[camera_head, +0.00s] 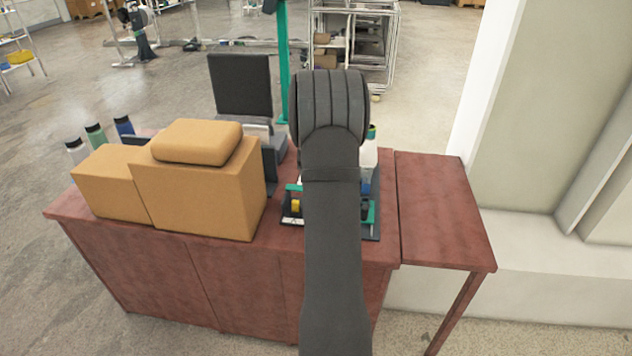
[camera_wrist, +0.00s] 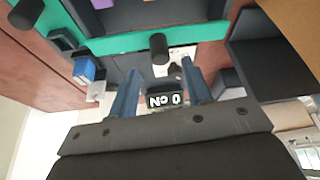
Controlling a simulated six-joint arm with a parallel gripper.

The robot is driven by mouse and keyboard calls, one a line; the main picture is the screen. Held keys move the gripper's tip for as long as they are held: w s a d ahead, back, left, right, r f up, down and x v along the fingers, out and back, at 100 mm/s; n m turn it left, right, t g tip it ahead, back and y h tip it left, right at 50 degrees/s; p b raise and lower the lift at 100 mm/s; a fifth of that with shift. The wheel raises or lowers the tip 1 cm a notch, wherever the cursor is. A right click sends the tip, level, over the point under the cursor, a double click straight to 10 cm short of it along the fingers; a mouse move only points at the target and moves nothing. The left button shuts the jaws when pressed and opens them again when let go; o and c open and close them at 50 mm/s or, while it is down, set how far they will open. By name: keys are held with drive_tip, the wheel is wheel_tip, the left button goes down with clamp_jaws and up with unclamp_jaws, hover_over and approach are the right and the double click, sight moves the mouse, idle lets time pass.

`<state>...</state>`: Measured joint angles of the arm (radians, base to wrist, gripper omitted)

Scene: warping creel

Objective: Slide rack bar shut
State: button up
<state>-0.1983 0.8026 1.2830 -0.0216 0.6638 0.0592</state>
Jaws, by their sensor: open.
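The teal rack bar (camera_wrist: 200,33) crosses the upper part of the wrist view, with a black knob (camera_wrist: 159,48) standing out from its middle. In the head view, a teal part of the rack (camera_head: 371,212) shows to the right of my arm; the rest is mostly hidden behind it. My gripper (camera_wrist: 160,82) is open, with its two blue-grey fingers apart and nothing seen held between them. The knob appears between and just beyond the fingertips; I cannot tell if they touch. A dark plate with upside-down "NO 0" lettering (camera_wrist: 164,100) shows between the fingers.
Tan boxes (camera_head: 200,190) stand left of the rack on the red-brown table (camera_head: 445,215). A blue block (camera_wrist: 85,69) sits near the bar. The table's right section is clear, beside a pale wall.

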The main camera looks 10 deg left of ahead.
drive_tip(key=shift+x, duration=2.7)
drive_tip(key=shift+c, duration=0.3)
